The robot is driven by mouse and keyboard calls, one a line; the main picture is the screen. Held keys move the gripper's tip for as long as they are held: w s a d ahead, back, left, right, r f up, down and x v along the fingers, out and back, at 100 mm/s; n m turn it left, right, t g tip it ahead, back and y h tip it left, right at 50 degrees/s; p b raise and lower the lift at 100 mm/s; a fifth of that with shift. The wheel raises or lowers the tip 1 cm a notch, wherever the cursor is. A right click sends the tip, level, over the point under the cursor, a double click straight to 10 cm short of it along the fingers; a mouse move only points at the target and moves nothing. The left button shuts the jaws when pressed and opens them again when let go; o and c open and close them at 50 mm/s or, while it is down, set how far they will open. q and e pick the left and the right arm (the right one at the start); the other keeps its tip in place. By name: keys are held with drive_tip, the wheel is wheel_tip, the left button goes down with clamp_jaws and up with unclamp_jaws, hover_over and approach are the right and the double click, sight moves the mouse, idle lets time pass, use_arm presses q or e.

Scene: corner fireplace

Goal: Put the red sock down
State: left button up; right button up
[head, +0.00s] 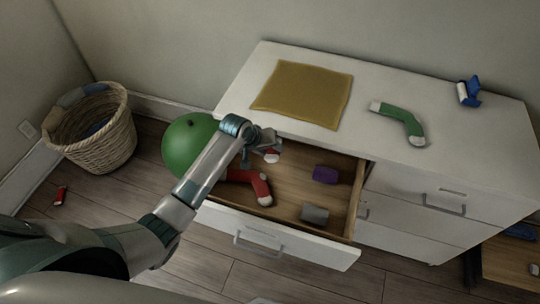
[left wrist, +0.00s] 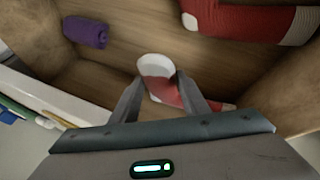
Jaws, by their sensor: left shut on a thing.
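My left gripper (head: 262,152) is over the open drawer (head: 285,245) of the white dresser. It is shut on a red sock with a white end (head: 272,156), mostly hidden by the gripper in the head view. In the left wrist view the held red sock (left wrist: 160,88) shows between the fingers, its white end up front. A second red sock (head: 252,182) with white ends lies on the drawer floor just below the gripper; it also shows at the top of the left wrist view (left wrist: 250,22). I cannot tell whether the held sock touches the drawer floor. My right gripper is not in view.
A purple roll (head: 326,174) and a grey roll (head: 315,214) lie in the drawer's right part. A green sock (head: 408,122), mustard cloth (head: 303,92) and blue-white object (head: 468,92) are on the dresser top. A green ball (head: 188,146) and wicker basket (head: 105,140) stand left.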

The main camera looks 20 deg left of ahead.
use_arm(q)
drive_tip(key=shift+w+a+f, duration=0.1)
drive_tip(key=shift+f, duration=0.1)
